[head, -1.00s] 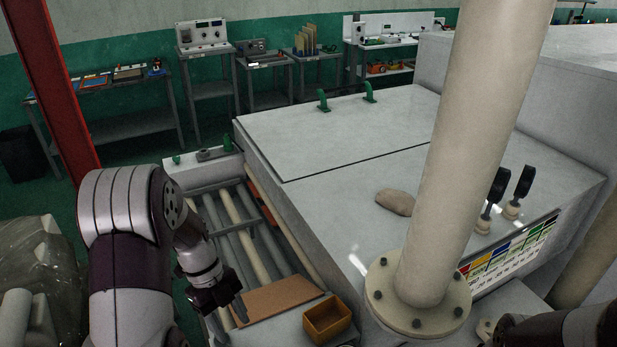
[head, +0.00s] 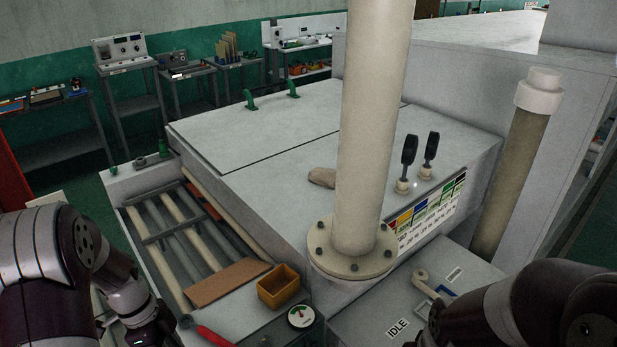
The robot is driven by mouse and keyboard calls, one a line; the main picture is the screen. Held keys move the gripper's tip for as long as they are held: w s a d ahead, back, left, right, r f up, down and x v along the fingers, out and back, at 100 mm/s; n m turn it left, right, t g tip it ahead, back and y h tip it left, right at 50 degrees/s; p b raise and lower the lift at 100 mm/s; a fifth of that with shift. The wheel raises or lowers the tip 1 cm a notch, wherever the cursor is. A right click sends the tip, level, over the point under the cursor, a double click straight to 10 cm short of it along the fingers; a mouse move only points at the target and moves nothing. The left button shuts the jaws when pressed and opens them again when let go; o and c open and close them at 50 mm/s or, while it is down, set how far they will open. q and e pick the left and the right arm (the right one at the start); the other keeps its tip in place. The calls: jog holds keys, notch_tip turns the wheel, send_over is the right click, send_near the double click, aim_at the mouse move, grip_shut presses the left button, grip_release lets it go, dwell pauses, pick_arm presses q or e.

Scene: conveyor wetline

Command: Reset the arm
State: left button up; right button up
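My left arm comes in from the left in the head view. Its gripper (head: 172,330) is low at the left, beside the front end of the roller conveyor (head: 165,232), near a red handle (head: 213,336). Its fingers are dark and partly cut off by the bottom edge, so their opening is unclear. My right arm shows at the bottom right, over the grey panel marked IDLE (head: 398,328). Its fingertips are not visible.
A brown board (head: 228,282) lies at the rollers' front end beside a yellow bin (head: 278,287). A round gauge (head: 301,316) stands near the bin. Benches line the back wall.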

pick_arm(q)
jog(key=s+d+f+n+t+y+b, duration=0.1)
jog(key=s+d+f+n+b, duration=0.1)
jog(key=n, duration=0.4)
jog(key=s+d+f+n+t+y+b, duration=0.1)
jog(key=s+d+f+n+b, duration=0.1)
jog(key=n+b, duration=0.4)
jog(key=s+d+f+n+y+b, duration=0.1)
jog(key=s+d+f+n+b, duration=0.1)
jog(key=f+n+b, duration=0.2)
jog(key=shift+s+d+f+n+t+y, duration=0.3)
jog(key=shift+f+n+t, duration=0.1)
jog(key=shift+n, duration=0.5)
jog(key=d+b, duration=0.1)
jog(key=d+m+b, duration=0.1)
jog(key=shift+s+d+m+t, duration=0.3)
jog(key=shift+s+d+t, duration=0.05)
jog(key=shift+t, duration=0.05)
pick_arm(e)
notch_tip(320, 180, down, 14)
jog(key=s, duration=0.1)
pick_arm(q)
jog(key=shift+s, duration=0.2)
pick_arm(e)
jog(key=shift+s, duration=0.3)
pick_arm(q)
jog(key=shift+w, duration=0.1)
pick_arm(e)
jog(key=shift+w, duration=0.1)
